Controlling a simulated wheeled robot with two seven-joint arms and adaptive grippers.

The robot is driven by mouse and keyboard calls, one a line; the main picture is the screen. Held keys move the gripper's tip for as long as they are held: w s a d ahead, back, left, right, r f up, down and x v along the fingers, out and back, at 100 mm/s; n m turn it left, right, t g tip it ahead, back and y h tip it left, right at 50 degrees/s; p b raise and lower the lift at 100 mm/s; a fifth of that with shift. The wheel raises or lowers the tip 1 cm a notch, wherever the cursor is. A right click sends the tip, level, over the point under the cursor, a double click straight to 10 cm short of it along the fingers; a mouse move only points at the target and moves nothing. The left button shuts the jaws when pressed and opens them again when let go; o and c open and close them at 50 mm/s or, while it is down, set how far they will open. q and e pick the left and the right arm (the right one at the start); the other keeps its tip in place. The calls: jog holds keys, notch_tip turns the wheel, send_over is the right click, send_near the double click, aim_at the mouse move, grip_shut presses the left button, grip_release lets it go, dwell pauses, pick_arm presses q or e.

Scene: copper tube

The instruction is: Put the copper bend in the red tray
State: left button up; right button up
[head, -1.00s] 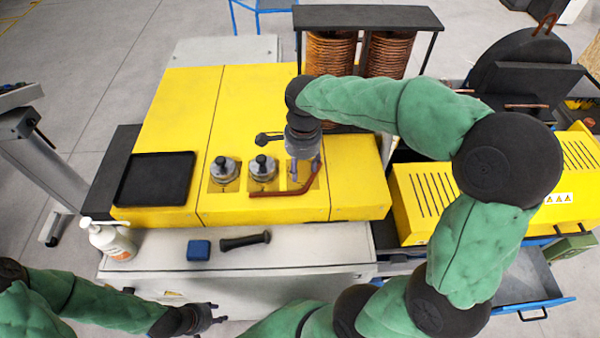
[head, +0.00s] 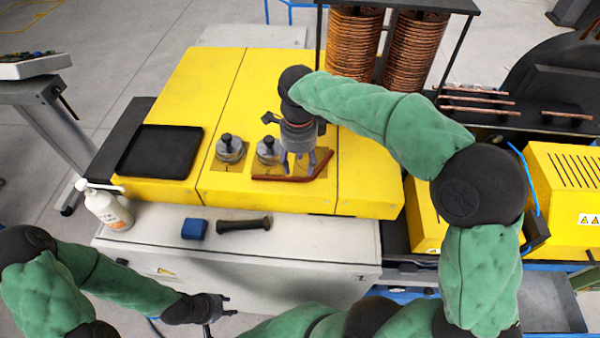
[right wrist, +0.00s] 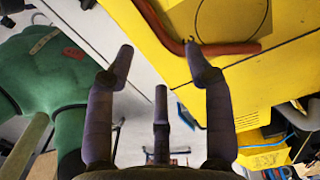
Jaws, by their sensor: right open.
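The copper bend (head: 275,178), a thin reddish-brown bent tube, lies on the yellow machine top by its front edge. It also shows in the right wrist view (right wrist: 230,47), just beyond the fingertips. My right gripper (head: 300,165) is open and empty, pointing down over the bend. Its fingers partly cover the bend in the head view; I cannot tell whether they touch it. No red tray is visible; a black, empty, flat tray (head: 123,167) lies at the left of the machine top. My left gripper (head: 222,307) is open and empty, low in front of the grey cabinet.
A spray bottle (head: 106,206), blue block (head: 194,229) and black handle (head: 244,224) sit on the front ledge. Copper coils (head: 352,45) stand behind. The yellow top between tray and clamps is clear.

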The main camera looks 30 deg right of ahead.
aim_at(298, 180)
jog(key=shift+a+f, duration=0.15)
jog(key=shift+f, duration=3.05)
grip_shut()
